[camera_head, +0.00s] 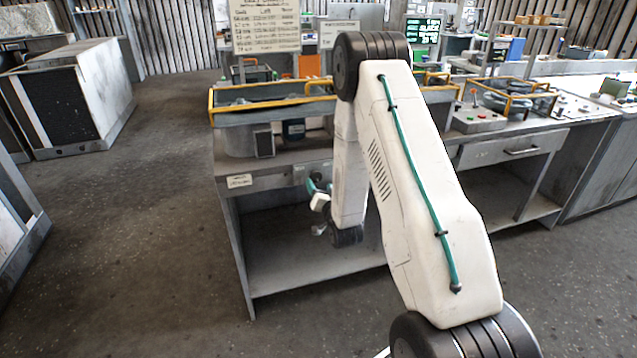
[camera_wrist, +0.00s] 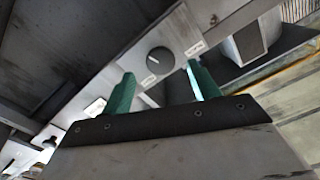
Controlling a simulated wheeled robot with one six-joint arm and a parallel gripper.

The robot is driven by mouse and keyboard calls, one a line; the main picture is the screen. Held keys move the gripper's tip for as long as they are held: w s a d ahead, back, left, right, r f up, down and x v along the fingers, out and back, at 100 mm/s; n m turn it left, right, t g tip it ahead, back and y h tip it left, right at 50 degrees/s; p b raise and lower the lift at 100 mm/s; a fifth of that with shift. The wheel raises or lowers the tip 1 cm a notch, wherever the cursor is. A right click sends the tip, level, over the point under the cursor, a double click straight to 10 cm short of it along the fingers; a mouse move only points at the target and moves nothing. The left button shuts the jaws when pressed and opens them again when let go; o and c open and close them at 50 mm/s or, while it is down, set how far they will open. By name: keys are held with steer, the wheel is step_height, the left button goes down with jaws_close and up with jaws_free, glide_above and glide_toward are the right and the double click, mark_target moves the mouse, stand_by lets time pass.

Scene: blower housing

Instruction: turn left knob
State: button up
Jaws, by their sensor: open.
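A round dark knob (camera_wrist: 160,60) with a light pointer line sits on a pale grey panel strip (camera_wrist: 185,28) in the wrist view. White labels are beside it. My gripper (camera_wrist: 160,70) is open, with one teal finger on each side of the knob in the picture. I see no contact between the fingers and the knob, and the exact gap is hard to tell. In the head view my gripper (camera_head: 319,187) is at the front face of the workbench (camera_head: 232,167), partly hidden by my arm. The knob cannot be made out there.
A small dark round part (camera_wrist: 49,142) is at the lower left of the wrist view, perhaps another knob. In the head view, a yellow rail (camera_head: 270,103) runs along the bench top. A lower shelf (camera_head: 290,285) lies under the gripper.

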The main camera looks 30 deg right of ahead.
steer(key=shift+v, duration=1.7)
step_height(320, 180, down, 9)
steer(key=s+n+g+y, duration=0.1)
steer(key=s+g, duration=0.2)
steer(key=g, duration=0.3)
steer(key=s+a+r+n+g+y, duration=0.1)
steer(key=s+a+n+g+y, duration=0.1)
steer(key=s+a+g, duration=0.25)
steer(key=s+a+r+n+g, duration=0.1)
steer(key=s+a+r, duration=0.4)
steer(key=s+r, duration=0.5)
steer(key=s+a+r+n+g+y, duration=0.1)
steer(key=s+a+r+n+g, duration=0.1)
steer(key=s+a+r, duration=0.3)
steer(key=s+a+r+n+g+y, duration=0.1)
steer(key=s+a+r, duration=0.4)
steer(key=s+r, duration=0.9)
step_height(320, 180, up, 6)
steer(key=shift+s+f+n+g, duration=0.15)
steer(key=shift+s+n+g, duration=0.2)
steer(key=shift+n+g, duration=0.35)
